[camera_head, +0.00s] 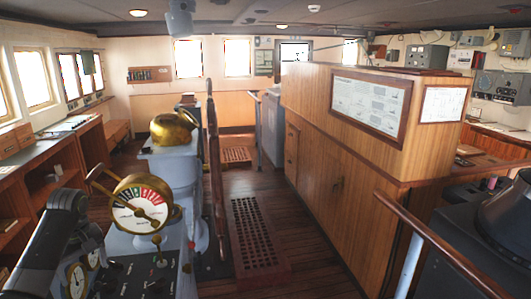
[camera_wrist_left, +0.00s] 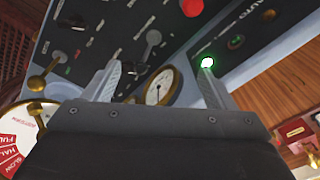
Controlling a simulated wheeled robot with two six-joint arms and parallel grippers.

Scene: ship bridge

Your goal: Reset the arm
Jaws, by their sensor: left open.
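My left arm enters the head view at the lower left. Its dark gripper (camera_head: 90,238) hangs over the left edge of the grey control console (camera_head: 205,289). In the left wrist view the two grey fingers of my left gripper (camera_wrist_left: 160,70) are spread well apart, with nothing held between them. Behind them is the dark console panel with knobs, levers and a round white gauge (camera_wrist_left: 158,87). A glowing green light (camera_wrist_left: 208,63) shows at the tip of the right-hand finger; I cannot tell whether they touch. My right gripper is in neither view.
A brass telegraph dial (camera_head: 141,205) stands on the console close to my left gripper. A brass-topped pedestal (camera_head: 174,129) is behind it. A wooden cabinet (camera_head: 320,165) and handrail (camera_head: 440,245) are at the right. The aisle floor (camera_head: 285,230) is clear, with a red grating (camera_head: 258,236).

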